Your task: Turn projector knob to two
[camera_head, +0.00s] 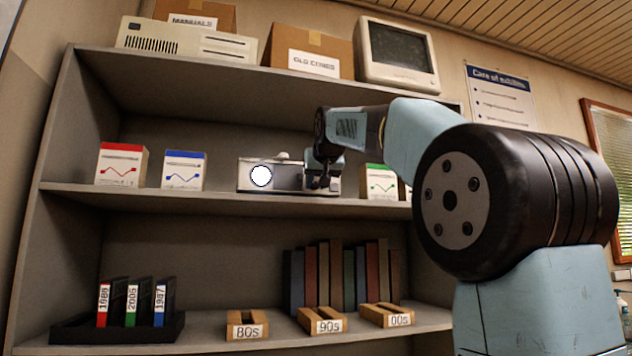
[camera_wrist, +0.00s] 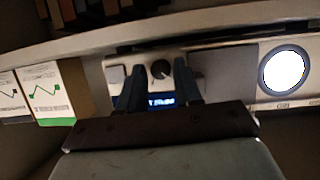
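The projector (camera_head: 285,177) is a light grey box with a bright round lens (camera_head: 261,176), standing on the middle shelf. It also fills the middle of the wrist view (camera_wrist: 222,70), with its lens at the right. A small black knob (camera_wrist: 160,69) sits on its front, beside a lit blue display (camera_wrist: 160,100) that is partly hidden by my fingers and unreadable. My gripper (camera_wrist: 159,72) is open at the projector's front, one finger on each side of the knob. I cannot tell whether the fingers touch it. In the head view my gripper (camera_head: 322,180) covers the knob.
Boxes with red (camera_head: 121,164), blue (camera_head: 184,170) and green (camera_head: 381,181) labels share the middle shelf. The green-labelled box stands close to the projector's right end. Shelf boards run above and below. Books (camera_head: 335,275) and wooden holders (camera_head: 248,325) are on the lower shelf.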

